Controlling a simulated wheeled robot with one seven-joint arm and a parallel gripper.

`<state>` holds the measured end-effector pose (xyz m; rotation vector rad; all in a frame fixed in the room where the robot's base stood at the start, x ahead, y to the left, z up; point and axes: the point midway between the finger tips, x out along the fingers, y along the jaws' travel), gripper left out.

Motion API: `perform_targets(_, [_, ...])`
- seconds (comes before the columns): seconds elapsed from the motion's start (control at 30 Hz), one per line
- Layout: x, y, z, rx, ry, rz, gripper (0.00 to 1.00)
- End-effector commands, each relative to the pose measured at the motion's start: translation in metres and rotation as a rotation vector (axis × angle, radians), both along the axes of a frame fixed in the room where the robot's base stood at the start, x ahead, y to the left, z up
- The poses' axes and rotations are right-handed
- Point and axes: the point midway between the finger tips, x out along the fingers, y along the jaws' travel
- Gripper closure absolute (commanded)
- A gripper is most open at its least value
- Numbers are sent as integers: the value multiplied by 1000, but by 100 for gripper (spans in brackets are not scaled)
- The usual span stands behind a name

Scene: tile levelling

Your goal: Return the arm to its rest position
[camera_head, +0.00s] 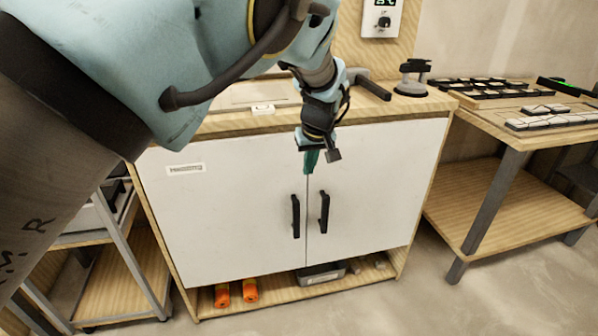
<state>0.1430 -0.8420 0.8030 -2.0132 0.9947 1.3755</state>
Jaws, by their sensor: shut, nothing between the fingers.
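My arm reaches in from the upper left and fills much of the head view. My gripper (311,163) points down in front of the white cabinet (230,220), near the top of the seam between its two doors. Its green fingers are shut with nothing visible between them. It is above the two black door handles (296,216) and apart from them. Both doors are closed. My arm hides part of the cabinet's top and the wall behind it.
A black clamp-like tool (412,78) stands on the cabinet top (225,124). A wooden table (500,125) with several tiles (548,118) is at the right. Orange cylinders (221,295) lie on the low shelf. A metal-framed cart (125,250) stands at the left. Floor in front is clear.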

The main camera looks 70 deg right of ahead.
Motion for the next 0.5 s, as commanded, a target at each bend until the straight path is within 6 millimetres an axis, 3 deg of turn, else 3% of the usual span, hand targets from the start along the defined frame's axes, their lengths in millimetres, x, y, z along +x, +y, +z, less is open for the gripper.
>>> perform_targets(0.33, [4, 3, 4, 2, 0, 6, 100])
perform_targets(0.43, [31, 9, 10, 7, 7, 34, 100])
perform_targets(0.5, [64, 19, 16, 16, 14, 68, 100])
